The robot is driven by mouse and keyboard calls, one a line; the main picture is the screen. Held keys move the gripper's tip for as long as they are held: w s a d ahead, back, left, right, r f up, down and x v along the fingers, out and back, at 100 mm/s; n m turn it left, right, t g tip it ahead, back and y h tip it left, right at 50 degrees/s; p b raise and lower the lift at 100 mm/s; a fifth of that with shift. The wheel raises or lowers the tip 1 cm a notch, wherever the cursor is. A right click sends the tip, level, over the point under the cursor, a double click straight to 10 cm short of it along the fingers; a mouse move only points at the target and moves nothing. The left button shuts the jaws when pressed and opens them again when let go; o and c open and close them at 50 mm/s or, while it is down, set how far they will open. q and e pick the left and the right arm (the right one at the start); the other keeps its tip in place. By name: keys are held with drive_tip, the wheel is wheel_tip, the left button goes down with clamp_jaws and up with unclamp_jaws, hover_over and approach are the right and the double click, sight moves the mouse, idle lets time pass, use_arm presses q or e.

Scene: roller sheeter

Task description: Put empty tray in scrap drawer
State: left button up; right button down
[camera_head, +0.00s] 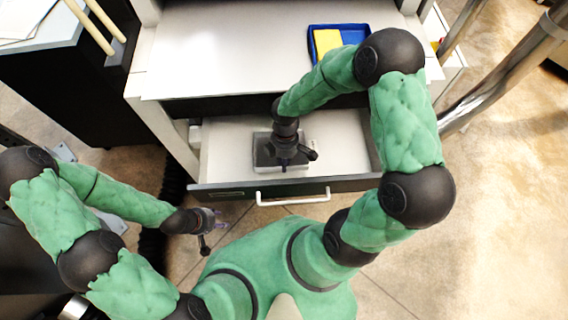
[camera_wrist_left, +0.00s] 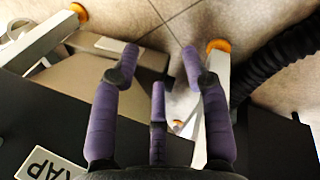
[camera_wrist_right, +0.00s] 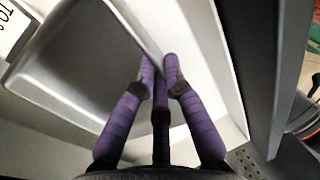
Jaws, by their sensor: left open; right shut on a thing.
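The grey metal tray (camera_head: 263,158) is inside the open drawer (camera_head: 350,184), left of its middle. The visible inside of the tray is bare; in the right wrist view the tray (camera_wrist_right: 75,60) fills the upper left. My right gripper (camera_head: 290,152) reaches down into the drawer and is shut on the tray's rim; its fingers (camera_wrist_right: 160,68) also show in the right wrist view. I cannot tell whether the tray touches the drawer floor. My left gripper (camera_head: 215,218) is open and empty, outside the drawer to its front left, also seen in the left wrist view (camera_wrist_left: 160,60).
The drawer has a white bar handle (camera_head: 292,198) on its front. Above it is a white worktop (camera_head: 210,60) with a blue tray (camera_head: 350,30) holding a yellow block. A black cabinet (camera_head: 85,100) stands at left. Chrome poles (camera_head: 500,75) stand at right.

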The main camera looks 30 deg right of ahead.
drive_tip(key=shift+f, duration=0.15)
drive_tip(key=c, duration=1.3)
unclamp_jaws()
drive_tip(key=p+v, duration=0.4)
drive_tip(key=v, duration=0.8)
drive_tip(key=shift+r+p, duration=0.25)
drive_tip(key=shift+p, duration=0.1)
